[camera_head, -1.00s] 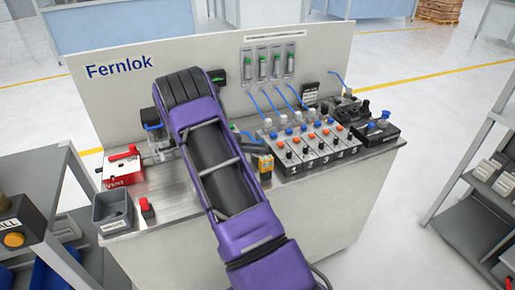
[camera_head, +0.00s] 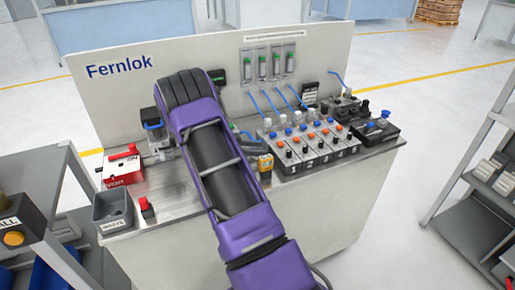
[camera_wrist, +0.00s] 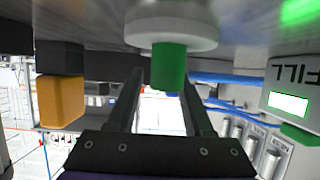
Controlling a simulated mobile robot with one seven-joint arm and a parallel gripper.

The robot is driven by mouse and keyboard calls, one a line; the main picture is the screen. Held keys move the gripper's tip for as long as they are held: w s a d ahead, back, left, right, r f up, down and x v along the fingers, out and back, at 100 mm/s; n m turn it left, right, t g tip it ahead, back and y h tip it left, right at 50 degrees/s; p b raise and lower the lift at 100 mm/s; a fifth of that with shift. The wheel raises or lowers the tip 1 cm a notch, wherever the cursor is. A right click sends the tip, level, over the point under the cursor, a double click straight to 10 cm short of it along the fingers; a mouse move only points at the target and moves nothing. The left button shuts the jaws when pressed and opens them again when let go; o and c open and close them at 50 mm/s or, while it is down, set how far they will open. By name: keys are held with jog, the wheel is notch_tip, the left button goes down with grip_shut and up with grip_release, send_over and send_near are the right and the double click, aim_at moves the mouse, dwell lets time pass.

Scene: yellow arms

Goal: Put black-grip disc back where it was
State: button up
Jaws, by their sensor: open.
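My gripper (camera_wrist: 163,90) is open in the wrist view, with its two dark fingers apart. A white disc with a green grip (camera_wrist: 168,66) shows just beyond or between the fingertips; I cannot tell whether they touch it. No black-grip disc can be made out clearly in either view.
A FILL display (camera_wrist: 290,103) is at right there. A numbered valve row (camera_head: 310,147), grey bin (camera_head: 113,212) and red box (camera_head: 122,170) stand on the bench.

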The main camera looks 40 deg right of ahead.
jog(key=shift+s+f, duration=0.15)
jog(key=v, duration=1.2)
jog(key=shift+w+r, duration=0.2)
jog(key=shift+r, duration=0.1)
